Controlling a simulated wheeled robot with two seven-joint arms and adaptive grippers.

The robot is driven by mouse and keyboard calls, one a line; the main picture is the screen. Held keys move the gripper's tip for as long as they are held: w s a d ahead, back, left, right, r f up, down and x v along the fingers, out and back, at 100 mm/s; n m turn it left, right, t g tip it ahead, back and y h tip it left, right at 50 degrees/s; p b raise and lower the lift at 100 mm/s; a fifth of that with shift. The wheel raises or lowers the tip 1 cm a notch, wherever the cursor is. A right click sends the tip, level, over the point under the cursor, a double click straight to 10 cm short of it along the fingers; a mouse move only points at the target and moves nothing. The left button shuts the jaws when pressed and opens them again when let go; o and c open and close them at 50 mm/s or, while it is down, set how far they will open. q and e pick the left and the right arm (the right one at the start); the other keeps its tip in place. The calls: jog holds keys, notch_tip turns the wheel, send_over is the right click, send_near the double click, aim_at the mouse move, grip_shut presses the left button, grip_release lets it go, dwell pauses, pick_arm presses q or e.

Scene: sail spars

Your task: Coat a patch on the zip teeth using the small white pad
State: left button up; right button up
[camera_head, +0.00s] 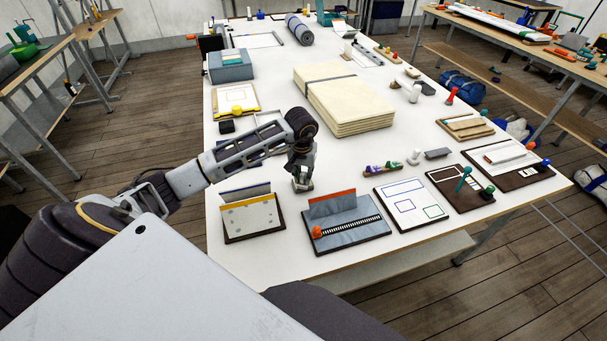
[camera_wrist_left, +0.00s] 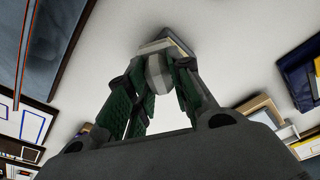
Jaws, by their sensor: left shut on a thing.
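My left gripper (camera_head: 302,186) is low over the white table, behind and between the two front-left boards. In the left wrist view its green-padded fingers (camera_wrist_left: 152,88) are shut on a small whitish pad (camera_wrist_left: 156,62). A paler, flat-edged part shows at its far end. The fingers hide part of the pad, and I cannot tell whether it touches the table. The zip teeth (camera_head: 350,230) run as a black-and-white strip across a blue-grey cloth board with an orange knob at the strip's left end. The gripper is behind and left of the teeth, apart from them. My right gripper is not in view.
A tall stack of pale panels (camera_head: 345,100) fills the middle.

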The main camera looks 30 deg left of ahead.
aim_at(304, 174)
pick_arm(q)
jog(key=shift+r+p, duration=1.35)
jog(key=shift+r, duration=2.05)
jog(key=shift+w, duration=0.1)
